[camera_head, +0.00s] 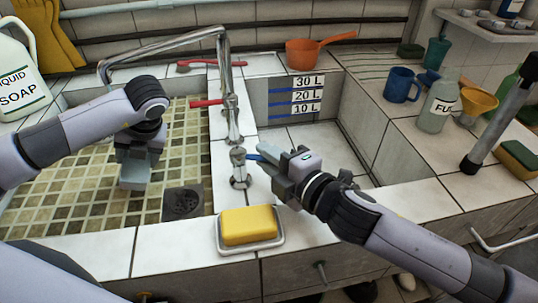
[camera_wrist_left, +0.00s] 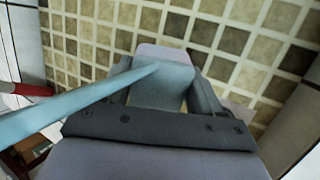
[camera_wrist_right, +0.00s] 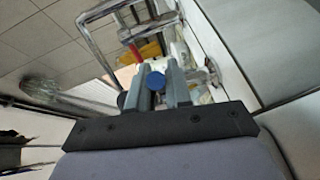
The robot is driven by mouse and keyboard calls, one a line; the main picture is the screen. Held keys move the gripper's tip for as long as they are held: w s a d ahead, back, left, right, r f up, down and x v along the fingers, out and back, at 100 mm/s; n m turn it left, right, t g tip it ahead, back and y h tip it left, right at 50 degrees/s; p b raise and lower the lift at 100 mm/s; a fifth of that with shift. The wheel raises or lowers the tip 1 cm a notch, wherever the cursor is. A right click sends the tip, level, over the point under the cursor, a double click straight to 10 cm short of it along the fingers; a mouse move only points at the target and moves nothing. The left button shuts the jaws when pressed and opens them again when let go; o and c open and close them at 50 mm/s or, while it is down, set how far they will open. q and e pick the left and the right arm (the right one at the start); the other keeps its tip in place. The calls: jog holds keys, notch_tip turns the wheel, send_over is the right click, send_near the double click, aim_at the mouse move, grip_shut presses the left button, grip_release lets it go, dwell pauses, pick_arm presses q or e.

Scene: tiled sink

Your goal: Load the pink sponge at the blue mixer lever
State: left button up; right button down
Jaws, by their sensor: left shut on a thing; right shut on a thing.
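My left gripper (camera_head: 138,160) is shut on a block taken as the pink sponge (camera_wrist_left: 163,52), over the left basin. Its far edge looks pale pink and the rest grey-blue; in the head view the block (camera_head: 133,178) looks grey. A pale blue streak (camera_wrist_left: 80,97), looking like a water stream, crosses the left wrist view and ends at the sponge. My right gripper (camera_head: 275,172) is shut on the blue mixer lever (camera_head: 254,157), beside a chrome valve (camera_head: 239,170). The lever's round blue end (camera_wrist_right: 155,82) shows between the fingers in the right wrist view.
A chrome tap (camera_head: 225,70) with a red lever (camera_head: 207,103) stands between the basins. A yellow sponge in a dish (camera_head: 220,247) sits on the front ledge. A level scale (camera_head: 300,95) marks the right basin, which looks empty. A drain (camera_head: 183,203) lies in the left basin.

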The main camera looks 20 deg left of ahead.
jog(key=c, duration=1.1)
grip_release()
jog(key=shift+c, duration=0.2)
jog(key=v, duration=1.2)
